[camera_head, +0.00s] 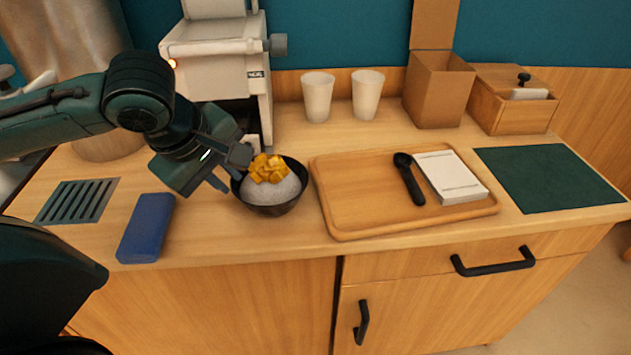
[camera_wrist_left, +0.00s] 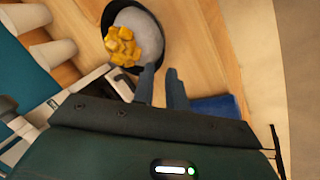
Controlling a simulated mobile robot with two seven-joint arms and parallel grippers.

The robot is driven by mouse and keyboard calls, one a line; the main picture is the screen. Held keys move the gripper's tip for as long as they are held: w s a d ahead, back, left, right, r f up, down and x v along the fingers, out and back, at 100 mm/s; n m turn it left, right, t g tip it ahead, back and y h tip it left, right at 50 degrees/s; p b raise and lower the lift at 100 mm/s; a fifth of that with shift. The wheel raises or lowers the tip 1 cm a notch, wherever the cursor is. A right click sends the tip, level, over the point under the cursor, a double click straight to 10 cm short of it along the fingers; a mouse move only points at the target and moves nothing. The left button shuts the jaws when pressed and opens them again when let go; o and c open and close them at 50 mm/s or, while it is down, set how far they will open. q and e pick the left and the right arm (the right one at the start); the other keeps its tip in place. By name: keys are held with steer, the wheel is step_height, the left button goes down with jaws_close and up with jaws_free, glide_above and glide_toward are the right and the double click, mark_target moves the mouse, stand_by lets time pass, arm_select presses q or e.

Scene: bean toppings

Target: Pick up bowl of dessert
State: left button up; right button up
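A dark bowl (camera_head: 270,207) holds white dessert with yellow cubes on top; it stands upright on the wooden counter, left of the tray. It also shows at the top of the left wrist view (camera_wrist_left: 169,75). My left gripper (camera_head: 231,182) is at the bowl's left rim, with its fingers apart. In the left wrist view, the fingertips (camera_wrist_left: 161,70) reach the rim with a gap between them; I cannot tell whether they touch it or straddle it. My right gripper is not in view.
A wooden tray (camera_head: 345,214) with a black scoop (camera_head: 409,180) and a white pad (camera_head: 451,176) lies right of the bowl. A blue block (camera_head: 147,228) lies front left. A white machine (camera_head: 222,53) stands behind; two cups (camera_head: 318,96) stand further right.

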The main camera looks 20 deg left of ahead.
mark_target(248, 206)
arm_select(q)
steer(key=shift+n, duration=0.3)
steer(key=b+x, duration=0.1)
steer(key=x, duration=0.3)
steer(key=b+x, duration=0.1)
steer(key=x, duration=0.3)
steer(key=b+x, duration=0.1)
steer(key=x, duration=0.3)
steer(key=shift+a+f, duration=0.4)
steer(key=shift+f, duration=0.05)
steer(key=shift+s, duration=0.1)
steer(key=shift+c, duration=0.5)
jaws_close()
steer(key=shift+r, duration=0.1)
